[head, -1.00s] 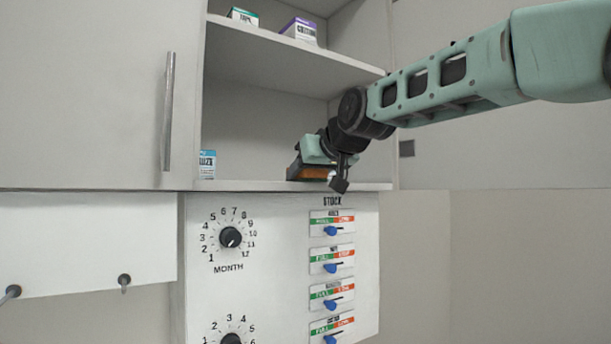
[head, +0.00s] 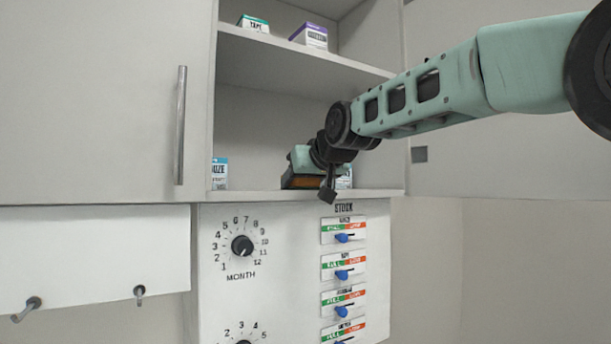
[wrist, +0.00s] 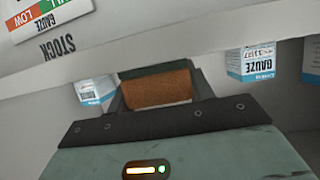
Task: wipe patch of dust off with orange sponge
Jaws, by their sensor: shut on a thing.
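The orange sponge (head: 303,183) has a dark backing and is low on the cabinet's bottom shelf (head: 255,195). My gripper (head: 301,168) is shut on it; the wrist view shows the sponge (wrist: 157,90) between the fingers of my gripper (wrist: 160,94). The sponge looks close to the shelf surface, but I cannot tell if it touches. I cannot make out the patch of dust in either view.
A gauze box (head: 219,173) stands left of the sponge, and another box (head: 344,180) is partly hidden behind my gripper. The upper shelf (head: 290,48) holds a tape box (head: 254,23) and a purple-topped box (head: 310,37). A stock panel (head: 290,275) hangs below.

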